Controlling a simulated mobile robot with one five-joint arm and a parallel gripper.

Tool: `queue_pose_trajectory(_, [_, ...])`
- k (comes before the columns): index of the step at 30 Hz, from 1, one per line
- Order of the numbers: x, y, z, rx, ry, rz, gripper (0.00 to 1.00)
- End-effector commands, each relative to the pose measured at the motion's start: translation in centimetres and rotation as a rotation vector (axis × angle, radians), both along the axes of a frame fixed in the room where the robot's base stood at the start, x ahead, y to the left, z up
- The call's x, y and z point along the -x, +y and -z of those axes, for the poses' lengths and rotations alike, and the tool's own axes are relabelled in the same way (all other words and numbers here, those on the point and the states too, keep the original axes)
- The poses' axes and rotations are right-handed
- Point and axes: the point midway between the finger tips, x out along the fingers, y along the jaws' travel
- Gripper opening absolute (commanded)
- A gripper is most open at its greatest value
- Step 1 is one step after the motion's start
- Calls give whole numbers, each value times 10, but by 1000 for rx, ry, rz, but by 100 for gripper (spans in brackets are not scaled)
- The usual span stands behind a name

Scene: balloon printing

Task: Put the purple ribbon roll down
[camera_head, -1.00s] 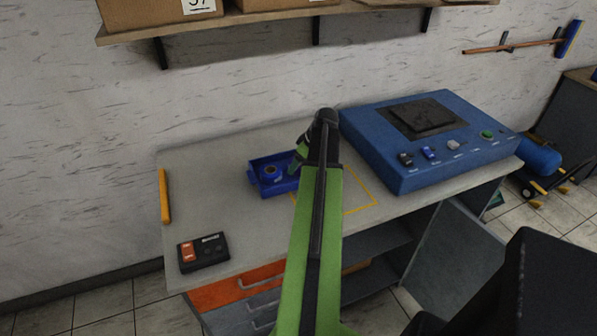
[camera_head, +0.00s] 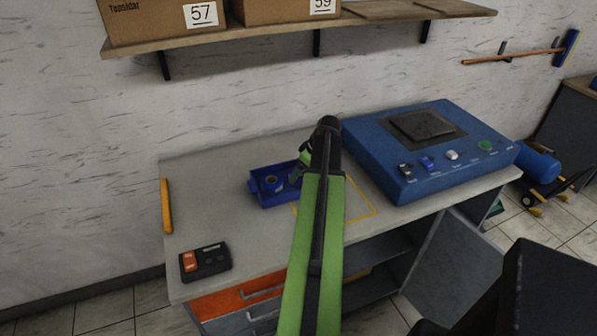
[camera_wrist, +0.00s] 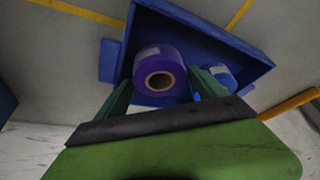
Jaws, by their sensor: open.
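The purple ribbon roll (camera_wrist: 160,70) sits in the blue tray (camera_wrist: 262,68) in the wrist view, its hollow core facing the camera. My gripper (camera_wrist: 158,84) is open, with one green finger on each side of the roll. I cannot tell whether either finger touches it. A blue roll (camera_wrist: 218,76) lies in the tray beside the right finger, which partly covers it. In the head view the tray (camera_head: 275,200) is on the workbench, with the blue roll (camera_head: 271,182) in its left part. My gripper (camera_head: 300,168) is at the tray's right side, and the purple roll is mostly hidden there.
A large blue machine (camera_head: 430,150) stands on the bench (camera_head: 205,215) to the right of my arm. A yellow outlined area (camera_head: 360,205) lies right of the tray. A black box with an orange button (camera_head: 205,262) is at front left. A shelf with boxes (camera_head: 160,20) hangs above.

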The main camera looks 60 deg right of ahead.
Motion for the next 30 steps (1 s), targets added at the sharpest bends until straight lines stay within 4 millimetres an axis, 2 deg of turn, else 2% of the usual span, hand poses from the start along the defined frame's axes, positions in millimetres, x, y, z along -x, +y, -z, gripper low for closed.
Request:
queue_pose_trajectory(1, [4, 1, -19, 0, 0, 1, 81])
queue_pose_trajectory(6, [21, 1, -57, 0, 0, 2, 81])
queue_pose_trajectory(12, [38, 1, -91, 0, 0, 1, 81])
queue_pose_trajectory(25, [41, 2, -93, -1, 1, 0, 81])
queue_pose_trajectory(28, [20, 21, -91, -16, 15, -11, 81])
queue_pose_trajectory(29, [8, 32, -91, -25, 23, -16, 81])
queue_pose_trajectory(30, [-12, 52, -89, -39, 38, -25, 81])
